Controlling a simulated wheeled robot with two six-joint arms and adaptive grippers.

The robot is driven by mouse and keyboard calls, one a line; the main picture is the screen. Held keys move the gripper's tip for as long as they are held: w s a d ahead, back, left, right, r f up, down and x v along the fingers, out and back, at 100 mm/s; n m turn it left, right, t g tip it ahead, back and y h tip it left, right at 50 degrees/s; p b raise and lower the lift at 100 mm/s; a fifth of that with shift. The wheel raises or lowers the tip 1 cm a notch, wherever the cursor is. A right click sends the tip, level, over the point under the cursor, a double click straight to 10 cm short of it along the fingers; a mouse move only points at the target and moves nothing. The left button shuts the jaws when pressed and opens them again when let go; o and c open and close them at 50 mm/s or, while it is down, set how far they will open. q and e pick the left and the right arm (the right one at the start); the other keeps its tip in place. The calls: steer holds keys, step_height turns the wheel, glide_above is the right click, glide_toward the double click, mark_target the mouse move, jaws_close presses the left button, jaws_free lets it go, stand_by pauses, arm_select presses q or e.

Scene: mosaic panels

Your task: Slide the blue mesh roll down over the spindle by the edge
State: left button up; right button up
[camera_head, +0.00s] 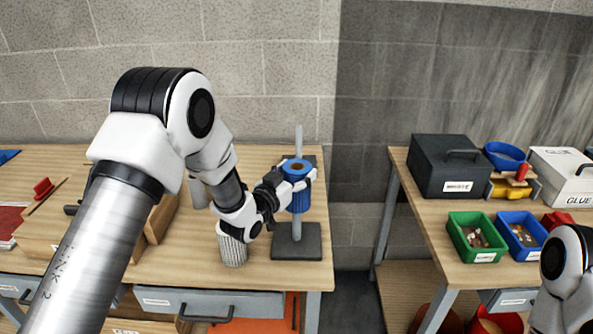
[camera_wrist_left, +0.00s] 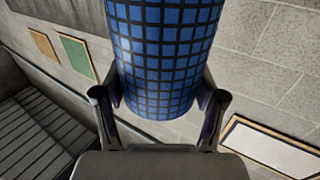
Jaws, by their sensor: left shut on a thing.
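The blue mesh roll (camera_head: 299,201) is upright, with a brown core at its top. My left gripper (camera_head: 298,183) is shut on its side. In the left wrist view the blue-and-black grid of the roll (camera_wrist_left: 162,60) sits between both fingers (camera_wrist_left: 160,112). The spindle, a grey post (camera_head: 298,142) on a dark square base (camera_head: 309,247), stands near the table's right edge. The post shows above and below the roll, which is held clear of the base. The roll's top seems to cover the post, but I cannot tell whether it is around it. My right gripper is out of view.
A white mesh roll (camera_head: 232,247) stands at the table's front, left of the base. A grey cylinder (camera_head: 198,192) is behind my arm. Across a gap, the right table holds a black box (camera_head: 447,170), a green bin (camera_head: 476,250) and a blue bin (camera_head: 522,250).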

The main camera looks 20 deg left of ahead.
arm_select(q)
steer(key=shift+f, duration=0.45)
step_height(320, 180, down, 2)
steer(key=shift+w+b, duration=0.1)
steer(key=shift+b, duration=0.85)
step_height(320, 180, down, 2)
steer(key=shift+f+b, duration=0.1)
steer(key=shift+b, duration=0.9)
steer(key=shift+f+b, duration=2.8)
steer(key=shift+f, duration=0.75)
steer(key=o, duration=1.5)
steer(key=v, duration=1.2)
